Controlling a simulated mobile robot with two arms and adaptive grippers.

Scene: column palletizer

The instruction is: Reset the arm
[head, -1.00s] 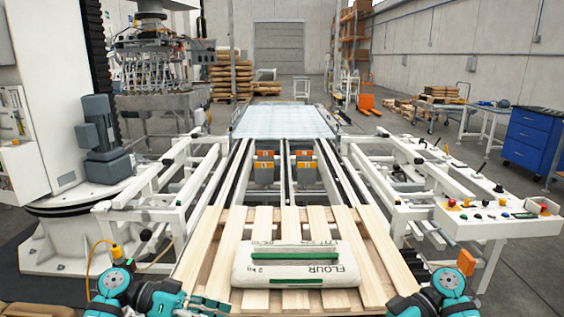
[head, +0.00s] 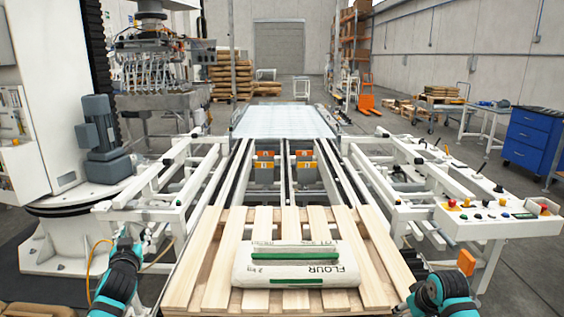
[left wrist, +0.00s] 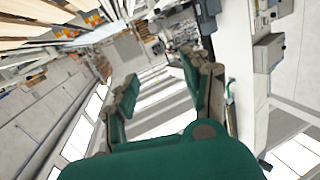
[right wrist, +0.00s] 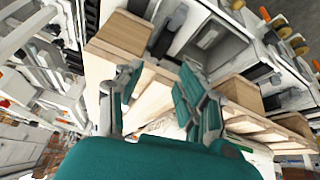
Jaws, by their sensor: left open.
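My left gripper (head: 127,240) is at the lower left of the head view, beside the wooden pallet and apart from it. In the left wrist view its two teal fingers (left wrist: 158,70) stand wide apart with nothing between them. My right arm shows at the lower right of the head view, by the pallet's right front corner; its fingers are not clear there. In the right wrist view the right gripper's fingers (right wrist: 158,75) are spread and hold nothing, with pallet boards behind them. A white flour bag (head: 298,271) lies flat on the pallet (head: 213,290), clear of both grippers.
A roller conveyor (head: 285,121) runs away behind the pallet. White frames flank it, and a control panel (head: 497,216) with buttons stands at the right. A white machine base with a grey motor (head: 103,140) stands at the left. A blue cabinet (head: 535,140) is farther right.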

